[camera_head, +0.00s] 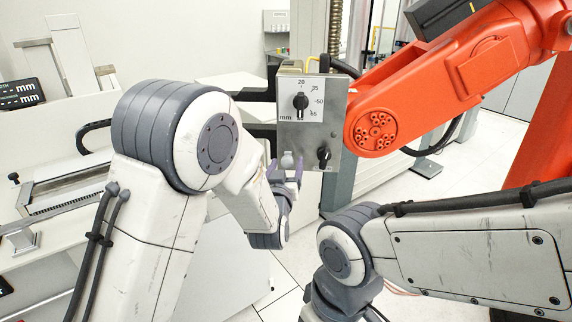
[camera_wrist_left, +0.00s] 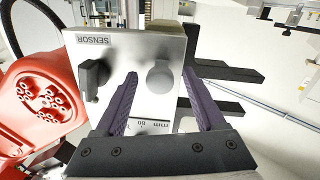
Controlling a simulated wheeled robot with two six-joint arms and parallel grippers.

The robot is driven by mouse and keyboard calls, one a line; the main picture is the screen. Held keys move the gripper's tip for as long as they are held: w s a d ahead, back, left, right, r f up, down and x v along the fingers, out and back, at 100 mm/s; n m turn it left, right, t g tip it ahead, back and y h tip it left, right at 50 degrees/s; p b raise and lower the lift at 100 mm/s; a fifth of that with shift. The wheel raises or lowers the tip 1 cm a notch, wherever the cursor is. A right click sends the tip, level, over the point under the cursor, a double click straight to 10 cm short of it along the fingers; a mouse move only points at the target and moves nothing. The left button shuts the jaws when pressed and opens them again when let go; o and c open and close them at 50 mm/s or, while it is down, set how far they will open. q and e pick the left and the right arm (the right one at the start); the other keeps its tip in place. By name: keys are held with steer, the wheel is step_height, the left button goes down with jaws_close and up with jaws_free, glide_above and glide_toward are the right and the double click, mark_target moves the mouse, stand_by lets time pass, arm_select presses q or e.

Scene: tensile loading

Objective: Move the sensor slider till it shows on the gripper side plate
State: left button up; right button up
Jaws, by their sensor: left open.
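The gripper side plate (camera_head: 313,125) is a grey metal plate with a dial marked in mm and a black pointer knob (camera_head: 300,101). A second black knob (camera_head: 323,153) sits near its lower edge. In the left wrist view the plate (camera_wrist_left: 120,50) shows upside down, with the word SENSOR near a black knob (camera_wrist_left: 92,78). A round grey knob (camera_wrist_left: 160,77) stands out beside it; it also shows in the head view (camera_head: 287,160). My left gripper (camera_head: 285,175) is open, its purple fingers (camera_wrist_left: 160,76) on either side of the round knob. I cannot tell whether they touch it. My right gripper is out of view.
An orange robot arm (camera_head: 450,85) stands close on the right of the plate in the head view. Dark bars (camera_wrist_left: 225,72) lie behind the plate in the wrist view. A bench with a ruled rail (camera_head: 65,190) is at the left.

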arm_select(q)
jaws_close()
stand_by(1.4)
